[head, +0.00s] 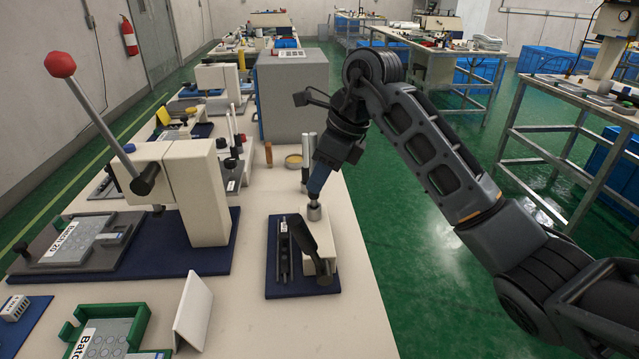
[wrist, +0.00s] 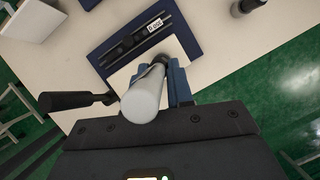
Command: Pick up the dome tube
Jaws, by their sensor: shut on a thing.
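A pale grey cylinder with a rounded near end, which I take as the dome tube (wrist: 145,95), stands between the blue fingers of my gripper (wrist: 165,85) in the wrist view. My gripper is shut on it. In the head view my gripper (head: 315,196) points down over a small device (head: 318,265) on a dark blue base. A short metallic round piece (head: 314,212) shows just under the fingertips. I cannot tell whether it is the tube's lower end or part of the device. A black lever (wrist: 75,100) sticks out beside the tube.
A lever press (head: 185,185) with a red knob stands to the left. A green tray (head: 140,325) and a white tilted plate (head: 192,310) are near the front. The table's right front is clear.

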